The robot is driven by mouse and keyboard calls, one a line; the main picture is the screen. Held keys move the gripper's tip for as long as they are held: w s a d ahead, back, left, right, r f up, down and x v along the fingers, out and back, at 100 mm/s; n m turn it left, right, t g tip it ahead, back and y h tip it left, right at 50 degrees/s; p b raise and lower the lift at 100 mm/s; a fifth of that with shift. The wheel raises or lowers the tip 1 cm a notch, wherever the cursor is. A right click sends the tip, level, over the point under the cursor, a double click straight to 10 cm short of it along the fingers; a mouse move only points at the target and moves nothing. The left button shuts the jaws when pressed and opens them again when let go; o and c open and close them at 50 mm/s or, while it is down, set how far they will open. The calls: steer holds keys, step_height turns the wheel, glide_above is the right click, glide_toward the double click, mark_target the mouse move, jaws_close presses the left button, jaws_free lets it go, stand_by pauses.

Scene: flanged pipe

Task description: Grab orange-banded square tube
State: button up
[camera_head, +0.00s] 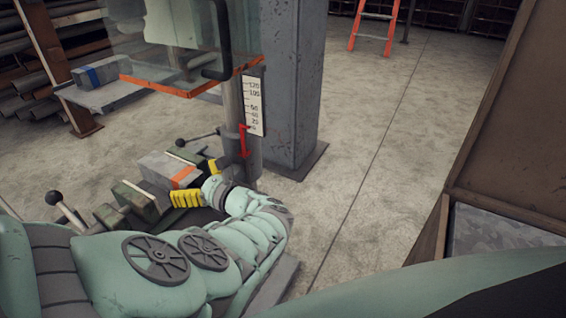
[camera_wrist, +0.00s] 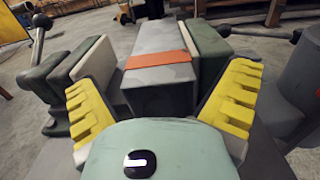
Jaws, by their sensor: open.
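The orange-banded square tube (camera_wrist: 158,88) is a grey block-like bar with an orange band across it. It sits between the green jaws of a vise (camera_wrist: 85,72) in the wrist view. In the head view the tube (camera_head: 160,165) shows left of my gripper's yellow fingers (camera_head: 200,183). My gripper (camera_wrist: 162,100) is open, with one yellow finger on each side of the tube's near end. I cannot tell whether the fingers touch it. My own wrist hides the lower part of the tube's near end.
A blue-banded grey tube (camera_head: 95,73) lies on a shelf at left. A clear guard with an orange edge (camera_head: 190,86) and a scale plate (camera_head: 254,105) stand above the vise. A grey column (camera_head: 292,90) stands behind. Floor at right is clear, beside a brown cabinet (camera_head: 510,130).

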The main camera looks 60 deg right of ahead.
steer(key=c, duration=1.4)
steer(key=shift+s+r, duration=0.1)
